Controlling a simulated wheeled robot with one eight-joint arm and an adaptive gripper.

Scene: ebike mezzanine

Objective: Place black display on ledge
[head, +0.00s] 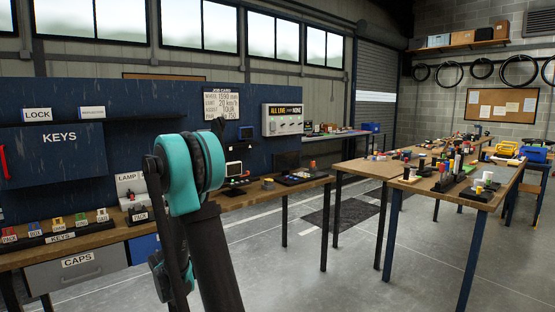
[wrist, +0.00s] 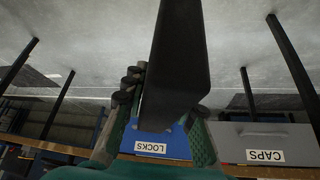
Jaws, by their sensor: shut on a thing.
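In the wrist view my gripper (wrist: 162,105) is shut on a long, flat, dark thing, which I take to be the black display (wrist: 176,55). It extends from between the fingers toward the top of the picture, clear of the bench. Its screen side cannot be made out. In the head view my teal and black arm stands in front of the bench; the fingers and the held display cannot be made out there. A blue back panel (head: 60,95) stands behind the bench.
The wooden bench (head: 95,238) carries key blocks, a lamp box (head: 130,187), a small screen on a stand (head: 234,169) and a dark tray (head: 303,177). A grey CAPS drawer (head: 78,271) is below.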

